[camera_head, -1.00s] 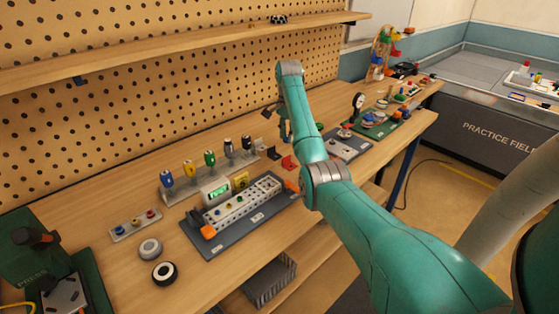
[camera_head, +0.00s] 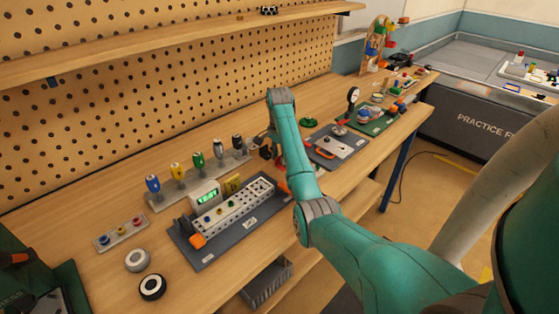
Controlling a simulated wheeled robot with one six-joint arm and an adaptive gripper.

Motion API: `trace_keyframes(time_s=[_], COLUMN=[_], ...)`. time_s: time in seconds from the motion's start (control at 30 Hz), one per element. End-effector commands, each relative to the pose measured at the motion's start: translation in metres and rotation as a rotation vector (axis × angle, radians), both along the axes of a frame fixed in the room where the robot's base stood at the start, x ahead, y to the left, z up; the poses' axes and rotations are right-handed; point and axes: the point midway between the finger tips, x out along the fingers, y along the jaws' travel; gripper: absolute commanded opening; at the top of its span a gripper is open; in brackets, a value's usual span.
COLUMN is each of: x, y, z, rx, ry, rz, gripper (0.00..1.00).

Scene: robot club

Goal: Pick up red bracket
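A red bracket (camera_head: 279,166) lies on the workbench, right of the row of colored-handled drivers. Only a sliver of it shows at the left edge of my teal arm, which hides the rest. My gripper (camera_head: 261,142) is at the far end of the arm, above or close to the bench near the bracket. It is mostly hidden behind my forearm, so I cannot tell its finger opening or whether it touches the bracket.
The driver rack (camera_head: 200,180) stands left of my gripper. A grey plate with a perforated beam (camera_head: 237,210) lies in front of it. Another grey panel (camera_head: 335,147) and a green board (camera_head: 377,122) are to the right. The pegboard (camera_head: 150,90) rises behind.

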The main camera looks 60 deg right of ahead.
Motion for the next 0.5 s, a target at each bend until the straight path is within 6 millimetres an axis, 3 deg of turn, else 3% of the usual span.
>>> trace_keyframes(time_s=[0.37,0.5], x=[-0.0039,-0.0038], y=[0.0039,0.0038], z=[-0.0061,-0.0061], rx=[0.0,0.0], ry=[-0.001,-0.001], rz=[-0.001,-0.001], gripper=[0.33,0.0])
